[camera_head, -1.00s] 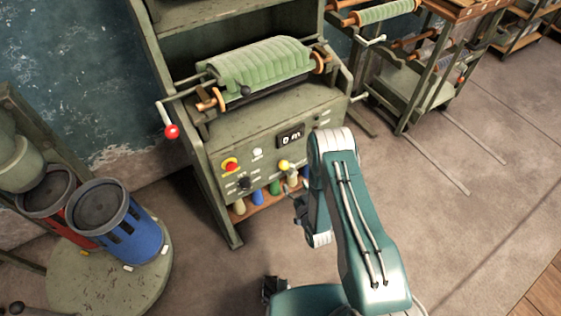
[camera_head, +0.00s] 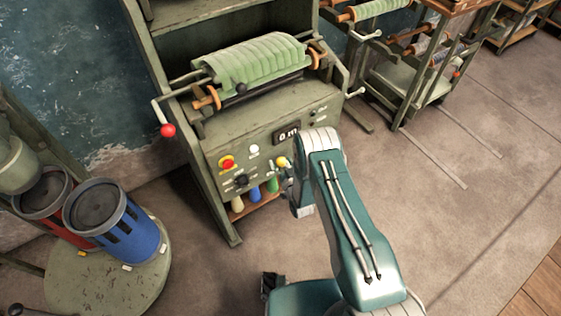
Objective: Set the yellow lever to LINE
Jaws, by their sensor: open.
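The yellow lever (camera_head: 282,161) has a round yellow knob and sits on the sloped front panel of the green machine (camera_head: 225,143), below the small display (camera_head: 287,134). My gripper (camera_head: 287,178) is small and dark in this view, at the panel just below and right of the yellow knob. It is open, and my own teal arm hides part of it. I cannot tell whether its fingers touch the lever. The lever's labels are too small to read, and the LINE mark cannot be made out.
A red button (camera_head: 228,163), a black knob (camera_head: 241,181) and a white button (camera_head: 253,149) are close by on the panel. A red-tipped crank (camera_head: 167,130) sticks out left. A blue bin (camera_head: 128,230) stands at lower left.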

